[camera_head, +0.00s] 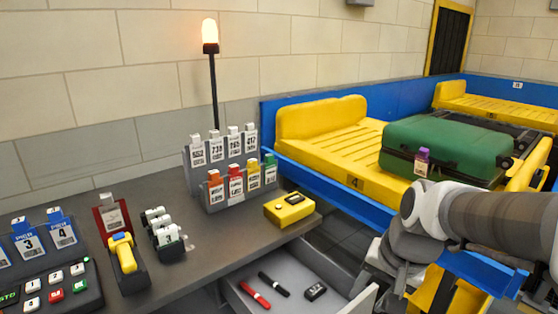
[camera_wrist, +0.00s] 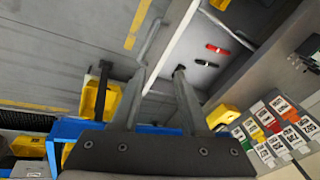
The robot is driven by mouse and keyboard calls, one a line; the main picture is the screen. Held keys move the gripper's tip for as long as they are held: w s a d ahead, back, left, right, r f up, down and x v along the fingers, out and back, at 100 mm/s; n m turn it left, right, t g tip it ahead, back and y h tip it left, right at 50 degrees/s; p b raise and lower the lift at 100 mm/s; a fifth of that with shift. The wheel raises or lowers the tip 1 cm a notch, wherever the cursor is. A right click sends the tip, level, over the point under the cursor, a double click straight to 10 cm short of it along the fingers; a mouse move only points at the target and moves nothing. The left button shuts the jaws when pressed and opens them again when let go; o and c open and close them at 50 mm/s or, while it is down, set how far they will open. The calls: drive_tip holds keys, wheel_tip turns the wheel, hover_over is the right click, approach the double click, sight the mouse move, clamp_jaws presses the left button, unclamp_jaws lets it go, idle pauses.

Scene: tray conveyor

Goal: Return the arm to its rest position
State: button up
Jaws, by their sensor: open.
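My arm (camera_head: 490,220) shows at the right of the head view, in front of the yellow tray and the green suitcase (camera_head: 450,145). My gripper (camera_wrist: 161,75) shows in the wrist view with its two dark fingers apart and nothing between them. It hangs near the open drawer (camera_wrist: 178,45). The gripper's fingers cannot be made out in the head view.
The open drawer (camera_head: 235,292) holds a red marker (camera_head: 255,295), a black marker (camera_head: 273,284) and a small black item (camera_head: 315,290). A yellow device (camera_head: 289,210) sits on the desk (camera_head: 205,245). The yellow tray (camera_head: 300,155) stands behind blue rails.

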drive_tip(key=s+a+r+n+t+h, duration=0.1)
drive_tip(key=s+a+r+n+t, duration=0.2)
drive_tip(key=s+r+n, duration=0.4)
wheel_tip(320, 180, up, 12)
drive_tip(key=p, duration=1.2)
drive_tip(key=shift+s+f+m+g, duration=0.15)
drive_tip(key=shift+s+m+g, duration=0.15)
drive_tip(key=shift+s, duration=0.1)
drive_tip(key=shift+a, duration=0.2)
